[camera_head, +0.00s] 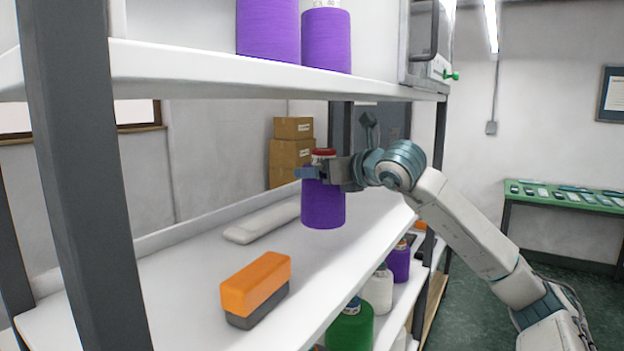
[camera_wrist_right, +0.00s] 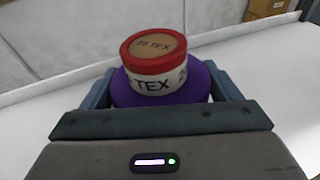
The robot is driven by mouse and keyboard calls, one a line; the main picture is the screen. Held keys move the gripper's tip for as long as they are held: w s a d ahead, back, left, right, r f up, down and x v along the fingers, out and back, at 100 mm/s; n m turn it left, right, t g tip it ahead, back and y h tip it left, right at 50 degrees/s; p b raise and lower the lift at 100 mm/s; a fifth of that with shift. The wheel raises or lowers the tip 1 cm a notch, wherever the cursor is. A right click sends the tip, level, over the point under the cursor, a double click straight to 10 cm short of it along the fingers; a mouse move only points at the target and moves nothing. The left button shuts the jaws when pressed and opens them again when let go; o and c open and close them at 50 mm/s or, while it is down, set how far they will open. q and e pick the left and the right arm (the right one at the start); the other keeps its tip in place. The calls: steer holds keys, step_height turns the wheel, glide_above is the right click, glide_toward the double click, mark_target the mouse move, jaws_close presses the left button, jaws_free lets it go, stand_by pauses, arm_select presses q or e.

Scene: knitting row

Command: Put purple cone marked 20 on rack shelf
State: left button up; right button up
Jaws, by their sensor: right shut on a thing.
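A purple cone (camera_head: 323,205) with a red-rimmed top hangs upright in my right gripper (camera_head: 310,173), over the white rack shelf (camera_head: 190,285). Whether the cone's base touches the shelf I cannot tell. My left gripper is not in view.
An orange and grey block (camera_head: 256,288) and a pale long object (camera_head: 262,222) lie on the same shelf. An upper shelf (camera_head: 200,66) with purple cones is overhead. Dark rack posts (camera_head: 85,170) stand at the left. Green, white and purple cones sit below.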

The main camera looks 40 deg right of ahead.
steer(key=w+d+f+p, duration=0.4)
steer(key=w+p, duration=0.3)
steer(key=w, duration=0.1)
steer(key=shift+w+d+f, duration=0.2)
steer(key=shift+w+d, duration=0.05)
steer(key=shift+w, duration=0.05)
steer(key=shift+f, duration=0.2)
steer(key=o, duration=1.9)
steer(key=shift+r, duration=0.1)
